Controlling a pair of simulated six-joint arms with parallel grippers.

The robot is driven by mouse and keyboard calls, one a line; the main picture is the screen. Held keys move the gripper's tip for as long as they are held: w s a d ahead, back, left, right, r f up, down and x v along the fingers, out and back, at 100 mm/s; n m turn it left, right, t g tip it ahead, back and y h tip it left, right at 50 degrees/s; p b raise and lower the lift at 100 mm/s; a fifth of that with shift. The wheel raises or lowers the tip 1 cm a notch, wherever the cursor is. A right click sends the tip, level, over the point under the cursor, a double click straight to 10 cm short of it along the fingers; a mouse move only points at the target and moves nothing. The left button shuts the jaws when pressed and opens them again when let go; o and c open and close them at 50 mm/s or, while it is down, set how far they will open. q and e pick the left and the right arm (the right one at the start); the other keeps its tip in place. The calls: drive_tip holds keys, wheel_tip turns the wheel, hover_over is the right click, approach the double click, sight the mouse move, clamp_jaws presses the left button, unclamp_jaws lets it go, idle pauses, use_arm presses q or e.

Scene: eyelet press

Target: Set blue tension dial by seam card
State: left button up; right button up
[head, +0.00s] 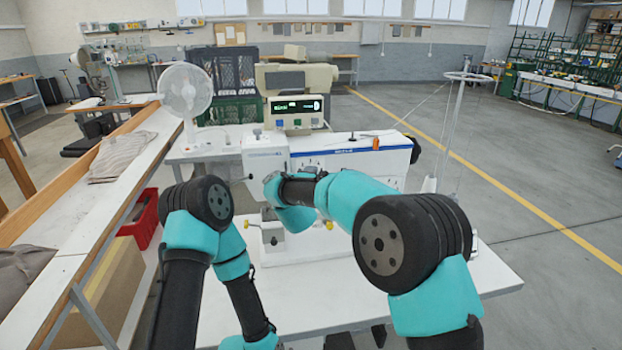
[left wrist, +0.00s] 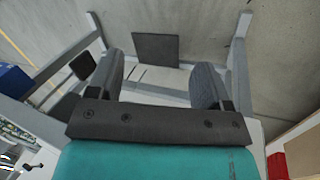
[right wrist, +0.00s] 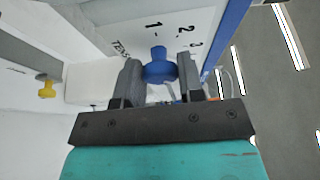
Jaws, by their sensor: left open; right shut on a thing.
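The blue tension dial (right wrist: 159,68) is on the white machine face in the right wrist view, between the fingers of my right gripper (right wrist: 155,82), which is shut on it. A narrow part of the dial points up, roughly toward the printed 1; 2 and part of a 3 lie to its right. In the head view my right arm hides the dial against the white sewing machine (head: 345,158). My left gripper (left wrist: 160,78) is open and empty, low down, with grey floor and table frame beyond it. I cannot make out a seam card.
A yellow knob (right wrist: 46,89) is left of the dial in the right wrist view. The white machine table (head: 400,295) has free room at the front. A fan (head: 186,92), a red bin (head: 143,217) and a thread stand (head: 452,120) stand around the machine.

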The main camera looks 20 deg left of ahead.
idle(0.4)
drive_tip(key=o, duration=0.9)
drive_tip(key=shift+s, duration=0.15)
drive_tip(key=s+d, duration=0.1)
drive_tip(key=s, duration=1.6)
drive_tip(key=shift+d, duration=0.15)
